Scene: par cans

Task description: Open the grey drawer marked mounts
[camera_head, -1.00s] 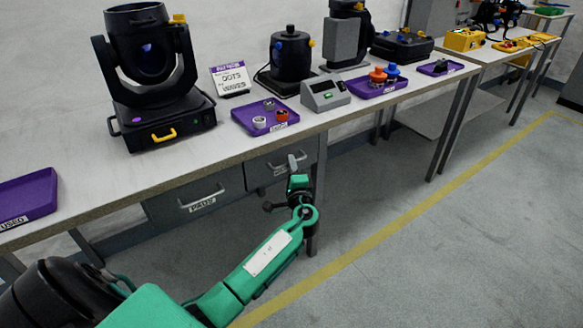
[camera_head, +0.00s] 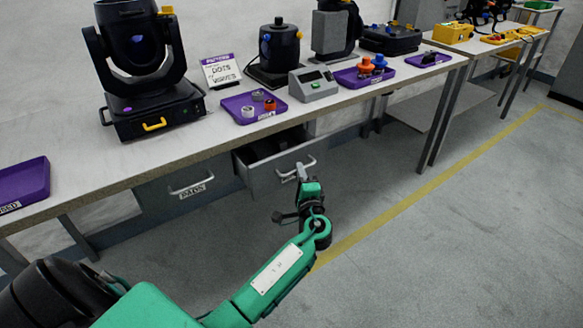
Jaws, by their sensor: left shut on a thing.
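A grey drawer (camera_head: 268,178) under the bench stands partly open, pulled out toward me, with its dark inside showing. Its label is hidden or too small to read. My left gripper (camera_head: 301,172) is shut on the drawer's light bar handle (camera_head: 311,163) at the front. To its left, a second grey drawer (camera_head: 163,200) with a white label that seems to read "PADS" is shut. My right gripper is not in view.
The bench top (camera_head: 205,143) above carries a black moving-head lamp (camera_head: 145,75), a purple tray with small rings (camera_head: 232,105) and a grey device with a screen (camera_head: 313,83). The floor (camera_head: 430,250) in front is clear. A bench leg (camera_head: 440,120) stands to the right.

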